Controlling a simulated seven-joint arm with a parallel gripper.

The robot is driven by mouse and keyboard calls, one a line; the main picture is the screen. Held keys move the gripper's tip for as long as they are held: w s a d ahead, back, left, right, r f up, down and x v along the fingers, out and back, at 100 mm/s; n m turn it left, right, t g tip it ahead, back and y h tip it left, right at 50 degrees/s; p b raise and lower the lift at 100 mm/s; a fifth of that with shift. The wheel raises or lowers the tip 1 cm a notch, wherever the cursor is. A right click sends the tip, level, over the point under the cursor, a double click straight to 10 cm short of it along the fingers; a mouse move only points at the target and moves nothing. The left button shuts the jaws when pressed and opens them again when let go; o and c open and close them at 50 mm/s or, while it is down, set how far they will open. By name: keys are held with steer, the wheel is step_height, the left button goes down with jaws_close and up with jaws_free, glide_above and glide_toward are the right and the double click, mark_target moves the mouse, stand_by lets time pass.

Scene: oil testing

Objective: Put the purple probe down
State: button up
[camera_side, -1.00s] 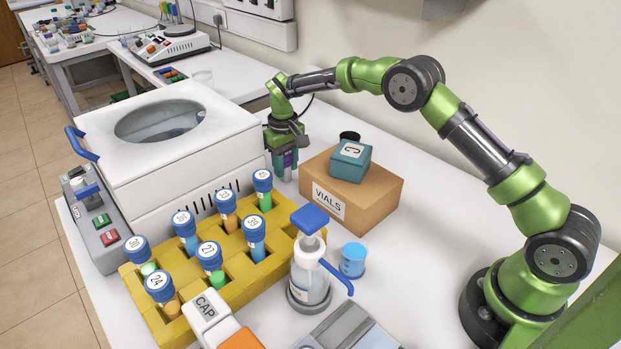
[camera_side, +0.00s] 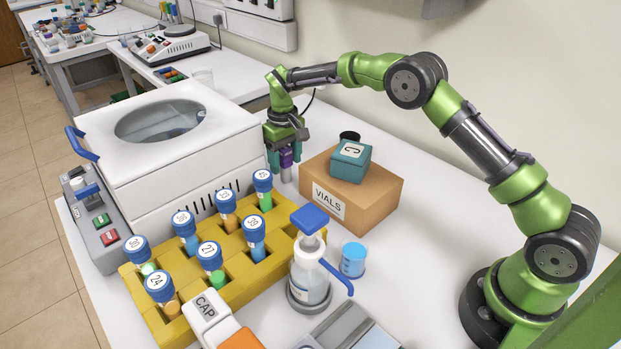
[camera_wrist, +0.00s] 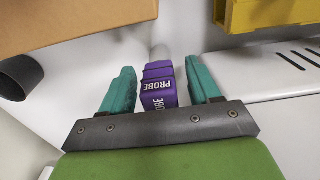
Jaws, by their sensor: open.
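The purple probe (camera_wrist: 158,88) stands between the two teal fingers of my gripper (camera_wrist: 162,88) in the wrist view, with a gap on each side. Its label reads PROBE. In the side view the purple probe (camera_side: 286,157) shows between the fingers of my gripper (camera_side: 286,160), its pale lower end pointing down at the white table. My gripper is open around it and points down, between the white machine and the cardboard box. I cannot tell exactly how the probe's tip meets the table.
A cardboard VIALS box (camera_side: 352,195) with a teal box (camera_side: 350,160) on top stands right of my gripper. The white machine (camera_side: 175,155) is close on the left.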

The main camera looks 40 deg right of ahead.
step_height(320, 180, up, 10)
steer(key=shift+r, duration=0.15)
steer(key=s+r+m+t+y, duration=0.1)
steer(key=s+r+t, duration=0.2)
steer(key=s+r, duration=1.1)
steer(key=s+f+m+t+y, duration=0.1)
steer(key=s+f+m+t, duration=0.2)
steer(key=s, duration=1.6)
steer(key=shift+s+d+f+t, duration=0.2)
steer(key=shift+d+f+t, duration=0.15)
steer(key=shift+f+t, duration=0.25)
